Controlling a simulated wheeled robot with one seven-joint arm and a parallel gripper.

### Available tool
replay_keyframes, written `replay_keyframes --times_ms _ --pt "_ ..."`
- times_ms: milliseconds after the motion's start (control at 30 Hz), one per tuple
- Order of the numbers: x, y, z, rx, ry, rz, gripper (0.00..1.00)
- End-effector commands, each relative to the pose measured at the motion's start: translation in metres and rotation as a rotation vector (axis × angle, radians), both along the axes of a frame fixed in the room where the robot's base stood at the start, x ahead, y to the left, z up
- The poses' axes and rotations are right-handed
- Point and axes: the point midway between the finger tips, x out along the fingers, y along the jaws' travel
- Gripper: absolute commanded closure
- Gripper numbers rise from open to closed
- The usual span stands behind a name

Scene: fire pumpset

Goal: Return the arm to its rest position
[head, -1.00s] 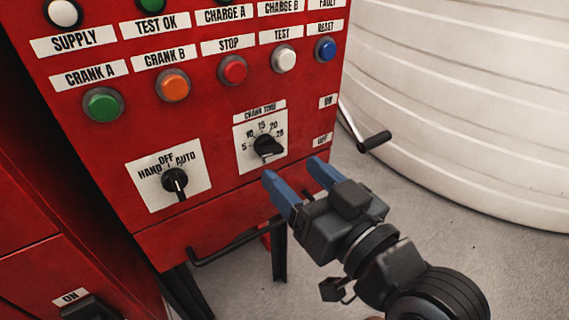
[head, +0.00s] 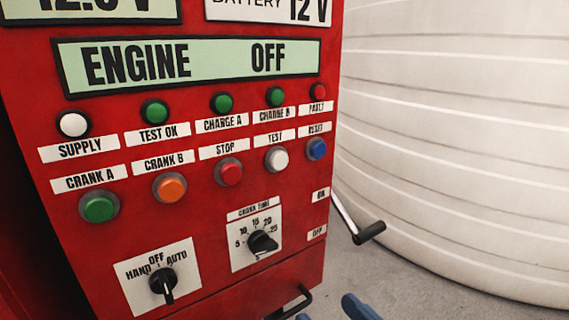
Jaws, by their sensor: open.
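My gripper (head: 332,310) shows only as two blue fingertips at the bottom edge of the head view. The fingers are apart, with nothing seen between them. They are below and to the right of the red control panel (head: 200,245), clear of its knobs. The rest of my gripper and my arm are out of the frame.
The panel carries an ENGINE OFF display (head: 190,65), several buttons, a HAND/OFF/AUTO switch (head: 163,283) and a crank time dial (head: 262,242). A side lever (head: 360,229) sticks out right. A black handle (head: 292,304) sits low. A white ribbed tank (head: 460,140) stands right, beyond grey floor.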

Motion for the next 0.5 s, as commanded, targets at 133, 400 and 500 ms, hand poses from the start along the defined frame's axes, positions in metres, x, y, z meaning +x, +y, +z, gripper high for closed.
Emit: replay_keyframes --times_ms 133,400,500 --pt "-0.036 -0.045 -0.040 -0.040 0.045 -0.110 0.32" --pt "-0.117 -0.107 -0.082 -0.106 0.097 -0.277 0.32" --pt "-0.150 -0.123 -0.090 -0.130 0.117 -0.328 0.32"
